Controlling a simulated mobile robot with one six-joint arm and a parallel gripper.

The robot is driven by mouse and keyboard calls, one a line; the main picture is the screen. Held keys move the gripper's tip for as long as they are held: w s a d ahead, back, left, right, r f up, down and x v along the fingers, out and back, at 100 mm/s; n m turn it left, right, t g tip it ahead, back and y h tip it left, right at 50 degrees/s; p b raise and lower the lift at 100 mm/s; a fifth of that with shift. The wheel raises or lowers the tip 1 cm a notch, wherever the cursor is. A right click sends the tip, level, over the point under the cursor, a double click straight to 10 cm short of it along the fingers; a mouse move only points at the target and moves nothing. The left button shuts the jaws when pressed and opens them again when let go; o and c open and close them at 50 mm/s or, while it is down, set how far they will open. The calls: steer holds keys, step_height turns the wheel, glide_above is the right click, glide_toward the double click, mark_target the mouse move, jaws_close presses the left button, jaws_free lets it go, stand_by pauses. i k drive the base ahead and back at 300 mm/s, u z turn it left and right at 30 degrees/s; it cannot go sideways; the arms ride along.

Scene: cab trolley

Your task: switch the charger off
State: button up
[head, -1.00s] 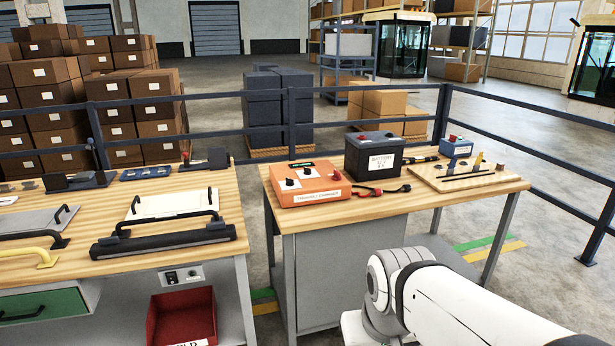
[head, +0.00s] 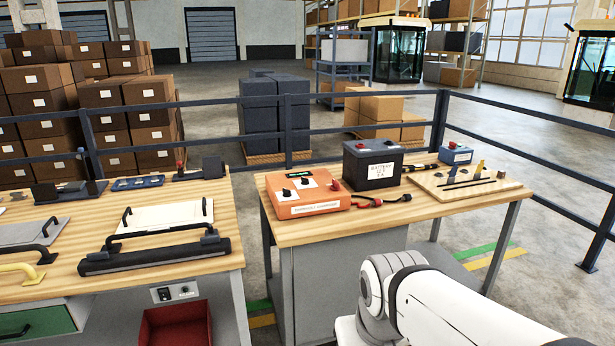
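The orange charger (head: 308,206) sits at the left end of the right-hand wooden table. Its top has white panels with black knobs (head: 289,193) and a small display with green on it (head: 299,176). A small red part shows at the charger's right edge. The knob settings are too small to read. A dark battery (head: 372,166) with a white label stands right behind the charger, and red and black clamps (head: 383,200) lie in front of the battery. My white arm reaches in from the lower right, below the table's front edge. My gripper is out of view.
A wooden board with small parts (head: 470,186) and a blue box (head: 455,154) lie on the right of the table. The left bench (head: 225,245) holds handles and plates, with a gap between it and the table. A dark railing (head: 212,141) runs behind both.

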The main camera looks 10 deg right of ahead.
mark_target(336, 186)
steer(key=z, duration=0.05)
steer(key=i, duration=1.75)
steer(key=z, duration=0.75)
steer(key=k, duration=0.7)
steer(key=z, duration=0.2)
steer(key=i, duration=0.75)
steer(key=u, duration=0.1)
